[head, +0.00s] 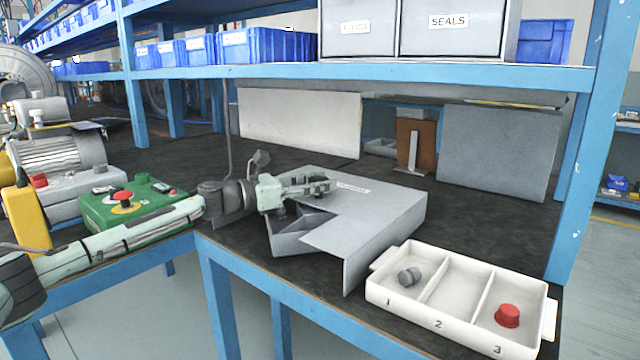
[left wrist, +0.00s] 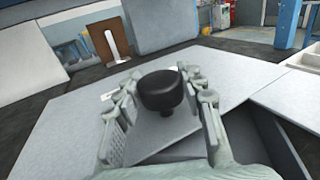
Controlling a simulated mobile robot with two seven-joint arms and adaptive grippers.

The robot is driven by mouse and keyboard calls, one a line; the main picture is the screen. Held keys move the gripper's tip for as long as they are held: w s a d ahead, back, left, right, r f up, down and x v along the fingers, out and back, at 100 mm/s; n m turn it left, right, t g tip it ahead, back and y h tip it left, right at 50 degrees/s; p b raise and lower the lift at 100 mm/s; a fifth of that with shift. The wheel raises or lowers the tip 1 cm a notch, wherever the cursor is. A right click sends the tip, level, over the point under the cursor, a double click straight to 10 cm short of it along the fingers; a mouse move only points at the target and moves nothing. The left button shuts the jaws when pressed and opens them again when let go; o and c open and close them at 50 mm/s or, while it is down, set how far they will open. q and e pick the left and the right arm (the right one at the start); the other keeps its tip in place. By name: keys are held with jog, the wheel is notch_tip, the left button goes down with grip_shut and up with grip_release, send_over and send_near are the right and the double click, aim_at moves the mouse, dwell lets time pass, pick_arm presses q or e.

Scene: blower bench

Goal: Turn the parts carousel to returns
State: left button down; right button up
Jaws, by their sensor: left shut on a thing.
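The parts carousel is a grey housing (head: 395,205) on the dark bench top, with a small label on its top that I cannot read. A cut-out at its front left corner shows grey divider walls (head: 300,226) around open compartments that look empty. A black round knob (left wrist: 162,92) stands above the housing top in the left wrist view. My left gripper (head: 318,185) reaches over the top from the left, its two fingers shut on either side of the knob. In the head view the gripper mostly hides the knob. My right gripper is not in view.
A white three-compartment tray (head: 455,285) stands right of the carousel, with grey pieces (head: 409,277) in 1 and a red cap (head: 507,315) in 3. A green control box (head: 130,205) with a red button is at left. Grey panels (head: 500,150) and a shelf stand behind.

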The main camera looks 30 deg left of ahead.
pick_arm(q)
jog(key=c, duration=0.9)
grip_release()
jog(key=shift+r, duration=0.1)
notch_tip(320, 180, up, 10)
jog(key=shift+f, duration=0.1)
jog(key=shift+c, duration=0.6)
